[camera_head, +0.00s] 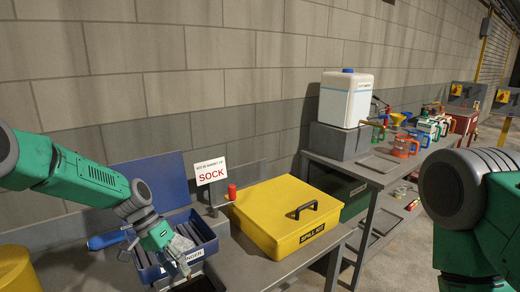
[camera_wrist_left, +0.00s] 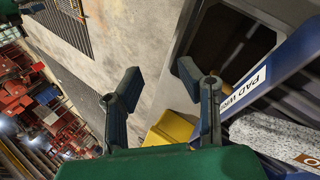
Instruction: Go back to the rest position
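My left gripper (camera_head: 182,268) hangs over the front of a blue bin (camera_head: 207,246) on the grey bench, its arm coming in from the left. In the left wrist view its two fingers (camera_wrist_left: 160,82) stand apart with nothing between them. Grey contents of the bin show beside the gripper. A speckled grey roll (camera_wrist_left: 275,135) lies at the right of the left wrist view, by a blue edge with a label. My right arm stands at the right edge of the head view; its gripper is out of sight.
A yellow spill kit box (camera_head: 287,213) sits right of the bin. A white canister (camera_head: 346,98) stands on a grey block on the farther bench. A yellow drum (camera_head: 16,270) is at the lower left.

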